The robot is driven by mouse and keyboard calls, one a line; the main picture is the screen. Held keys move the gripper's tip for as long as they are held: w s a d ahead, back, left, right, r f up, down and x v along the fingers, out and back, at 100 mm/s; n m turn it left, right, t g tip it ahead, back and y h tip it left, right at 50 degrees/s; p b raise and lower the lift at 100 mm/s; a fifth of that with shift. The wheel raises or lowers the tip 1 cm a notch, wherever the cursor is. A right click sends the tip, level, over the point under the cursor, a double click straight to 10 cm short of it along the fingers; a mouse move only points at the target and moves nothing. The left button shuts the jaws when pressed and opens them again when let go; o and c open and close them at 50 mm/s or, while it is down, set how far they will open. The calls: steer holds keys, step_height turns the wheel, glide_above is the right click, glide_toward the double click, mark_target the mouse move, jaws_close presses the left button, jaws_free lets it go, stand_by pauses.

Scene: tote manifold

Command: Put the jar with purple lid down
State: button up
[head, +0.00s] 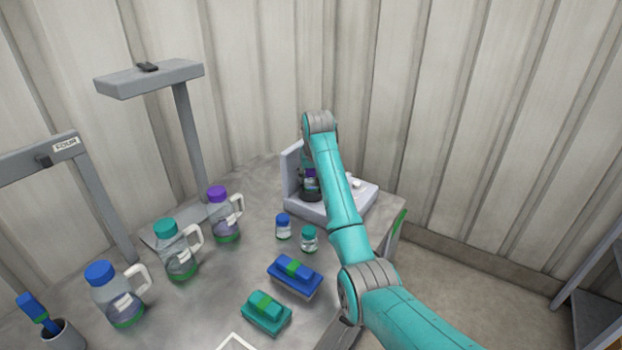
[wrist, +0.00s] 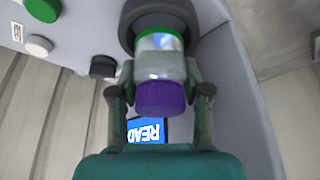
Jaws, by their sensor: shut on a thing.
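The jar with purple lid (wrist: 160,62) is between the two fingers of my gripper (wrist: 160,72), which is shut on it. In the wrist view its purple lid points towards my palm and its green base towards a dark round pad (wrist: 128,35). In the head view the jar (head: 311,182) is small and partly hidden by my arm, at the pale grey device (head: 332,212) at the back of the table. The base is at or very near the pad; I cannot tell whether it touches.
A blue screen reading READ (wrist: 147,130) and knobs (wrist: 38,45) are on the device. A blue-lidded jar (head: 283,226) and a teal-lidded jar (head: 309,239) stand in front of it. Several jugs (head: 178,250) stand left; blue (head: 294,276) and teal (head: 266,312) blocks lie nearer.

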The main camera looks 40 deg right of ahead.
steer(key=shift+f, duration=0.45)
steer(key=shift+f, duration=0.4)
steer(key=shift+s+f, duration=0.1)
steer(key=shift+f, duration=0.1)
steer(key=o, duration=0.8)
steer(key=shift+o, duration=0.4)
steer(key=shift+f, duration=0.2)
